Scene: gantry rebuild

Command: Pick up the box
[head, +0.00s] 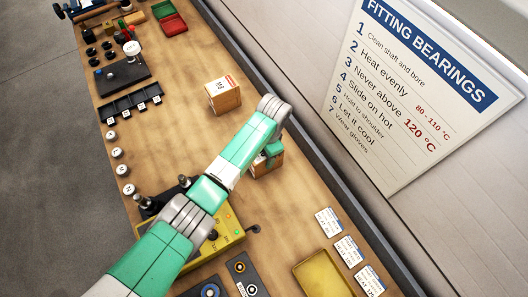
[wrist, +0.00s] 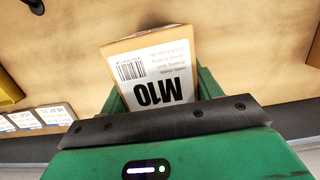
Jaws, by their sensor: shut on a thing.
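A cardboard box (wrist: 152,72) with a white label reading M10 shows in the wrist view between the green fingers of my gripper (wrist: 160,92). In the head view the same box (head: 264,166) is partly hidden under my gripper (head: 272,151), near the back edge of the bench. My gripper is shut on the box. I cannot tell whether the box touches the bench top. A second cardboard box (head: 222,95), labelled M8, stands farther up the bench, apart from my gripper.
A yellow device (head: 222,232) with knobs lies under my arm. A yellow tray (head: 322,274) and white cards (head: 348,250) are at lower right. A black rack (head: 130,106), white-topped pots (head: 117,152) and a red case (head: 170,22) are along the bench. A wall runs behind.

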